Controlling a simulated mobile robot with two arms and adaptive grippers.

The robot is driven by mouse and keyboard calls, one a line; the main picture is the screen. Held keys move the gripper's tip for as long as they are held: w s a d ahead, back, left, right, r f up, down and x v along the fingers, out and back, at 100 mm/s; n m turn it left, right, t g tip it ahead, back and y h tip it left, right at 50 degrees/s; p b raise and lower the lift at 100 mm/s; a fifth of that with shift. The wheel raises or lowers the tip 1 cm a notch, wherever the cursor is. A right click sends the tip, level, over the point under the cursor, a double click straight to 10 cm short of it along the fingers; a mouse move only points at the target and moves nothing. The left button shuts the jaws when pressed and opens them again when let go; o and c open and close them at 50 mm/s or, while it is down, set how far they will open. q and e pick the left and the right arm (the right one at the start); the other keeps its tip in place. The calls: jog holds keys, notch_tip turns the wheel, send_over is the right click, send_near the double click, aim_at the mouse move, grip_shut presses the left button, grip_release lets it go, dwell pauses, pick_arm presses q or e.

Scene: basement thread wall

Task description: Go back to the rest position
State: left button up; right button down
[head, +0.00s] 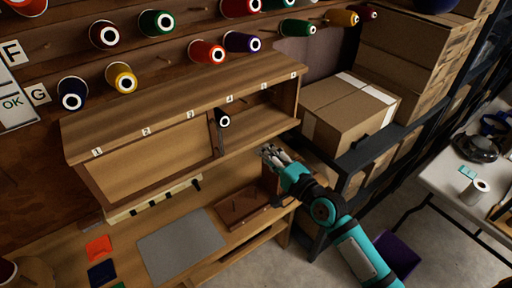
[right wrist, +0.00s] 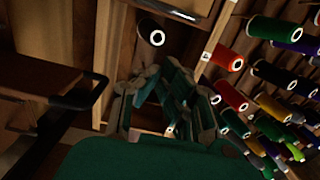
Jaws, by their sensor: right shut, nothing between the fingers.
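My right gripper (head: 268,152) is at the end of a teal arm that comes in from the lower right in the head view. It is shut and empty, in front of the right end of the wooden shelf unit (head: 180,102), just below its lower board. Its fingers also show in the right wrist view (right wrist: 165,80), pointing toward the shelf. A dark spool with a white ring (head: 223,118) is inside the shelf unit, left of the gripper and apart from it; a dark spool (right wrist: 152,32) shows beyond the fingers in the right wrist view. My left gripper is not in view.
A wooden box (head: 243,207) and a grey mat (head: 181,246) are on the bench below the shelf. Cardboard boxes (head: 345,112) stand right of it on a dark rack. Thread spools (head: 207,52) hang on the wall above. A white table (head: 455,185) stands at the far right.

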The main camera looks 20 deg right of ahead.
jog(key=s+a+f+n+g+h, duration=0.1)
jog(key=s+a+f+n+g, duration=0.2)
jog(key=s+f+n+g, duration=0.8)
jog(key=s+d+f+n+g+h, duration=0.1)
jog(key=s+d+f+n+h, duration=0.15)
jog(key=s, duration=0.65)
jog(key=s+d+f+n+g+h, duration=0.1)
jog(key=s+d+f+n+h, duration=0.2)
jog(key=s, duration=0.7)
notch_tip(320, 180, down, 25)
jog(key=g+b, duration=0.1)
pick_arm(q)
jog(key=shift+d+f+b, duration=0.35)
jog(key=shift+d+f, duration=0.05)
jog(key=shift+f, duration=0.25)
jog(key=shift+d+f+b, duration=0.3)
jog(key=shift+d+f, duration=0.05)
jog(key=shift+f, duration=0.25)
pick_arm(e)
jog(key=s+d+f, duration=0.2)
jog(key=s+f, duration=0.7)
jog(key=s+d+f+g, duration=0.1)
jog(key=s+f, duration=0.8)
jog(key=shift+d+m+g, duration=0.3)
jog(key=shift+d+m, duration=0.05)
jog(key=shift+d, duration=0.05)
